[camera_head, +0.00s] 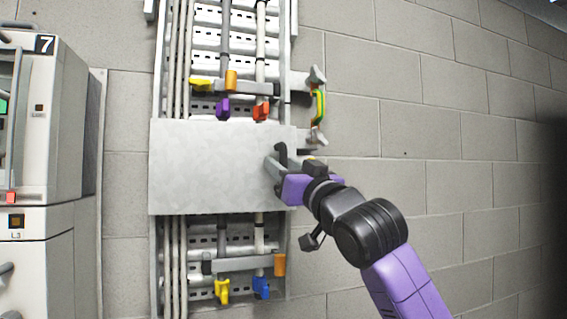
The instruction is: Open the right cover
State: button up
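A flat grey rectangular cover (210,168) spans the middle of a cable rack on the wall. It looks closed, hiding the rack behind it. A black curved handle (281,151) shows near its right edge. My gripper (272,168) is at the right part of the cover, at or just below the handle, with its grey fingers pointing left. The gripper and the purple wrist hide the lower part of the handle. I cannot tell whether the fingers touch or hold it.
Rack cables carry yellow, purple and red clips above the cover, and yellow and blue clips (261,288) below. A green-yellow strap (319,106) hangs on a bracket at the upper right. A light grey cabinet (62,130) stands left. The block wall (450,140) is bare at right.

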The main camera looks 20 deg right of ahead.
jog(key=shift+c, duration=0.2)
grip_shut()
dwell(1.3)
